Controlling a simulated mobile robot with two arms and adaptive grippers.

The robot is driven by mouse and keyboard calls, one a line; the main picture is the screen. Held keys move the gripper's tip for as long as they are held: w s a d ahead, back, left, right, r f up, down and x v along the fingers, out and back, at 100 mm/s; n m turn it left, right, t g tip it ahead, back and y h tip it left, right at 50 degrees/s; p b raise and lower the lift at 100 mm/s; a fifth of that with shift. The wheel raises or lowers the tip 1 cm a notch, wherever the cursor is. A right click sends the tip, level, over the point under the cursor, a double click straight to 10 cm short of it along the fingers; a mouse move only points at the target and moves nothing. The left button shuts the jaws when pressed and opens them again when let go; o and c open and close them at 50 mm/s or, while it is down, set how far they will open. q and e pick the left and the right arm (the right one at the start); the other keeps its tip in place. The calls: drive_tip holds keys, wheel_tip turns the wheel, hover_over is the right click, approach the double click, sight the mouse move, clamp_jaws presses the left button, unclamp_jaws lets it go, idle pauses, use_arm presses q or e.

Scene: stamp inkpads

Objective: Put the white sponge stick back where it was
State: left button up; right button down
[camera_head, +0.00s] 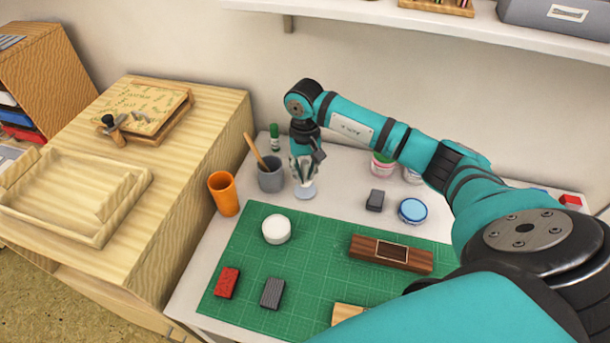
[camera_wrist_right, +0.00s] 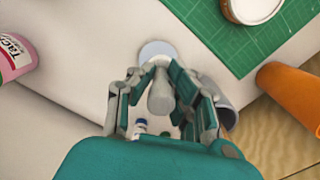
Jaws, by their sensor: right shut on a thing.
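The right gripper (camera_head: 304,176) points down at the back left of the white table, beside the grey cup. In the wrist view the right gripper (camera_wrist_right: 160,82) is shut on a pale grey, bulb-shaped handle (camera_wrist_right: 161,97), which I take to be the white sponge stick. Its lower end is over a pale round disc (camera_wrist_right: 152,47), which shows in the head view just under the fingers (camera_head: 305,193). I cannot tell whether the stick touches the disc. Fingers hide most of the stick in the head view. The left gripper is not in view.
A grey cup (camera_head: 270,178) with a wooden stick and an orange cup (camera_head: 224,196) stand close left. A green-capped bottle (camera_head: 275,138) is behind. A green mat (camera_head: 320,262) in front holds a white round pot (camera_head: 276,229), blocks and a brown wooden piece (camera_head: 391,254).

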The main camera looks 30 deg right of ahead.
sight(305, 178)
drive_tip(key=shift+w+d, duration=0.25)
drive_tip(key=shift+w, duration=0.2)
wheel_tip(305, 178, down, 3)
drive_tip(key=shift+s+a+f+p, duration=0.1)
drive_tip(key=shift+s+f+p, duration=0.1)
drive_tip(key=shift+p, duration=0.45)
drive_tip(key=shift+f+b, duration=0.35)
drive_tip(key=c, duration=1.3)
unclamp_jaws()
drive_tip(key=shift+r, duration=0.1)
drive_tip(key=shift+r+p, duration=0.2)
drive_tip(key=shift+p, duration=0.1)
drive_tip(key=r, duration=0.6)
drive_tip(key=r+b, duration=0.1)
drive_tip(key=r, duration=0.5)
drive_tip(key=shift+w+b, duration=0.2)
drive_tip(key=shift+b, duration=0.1)
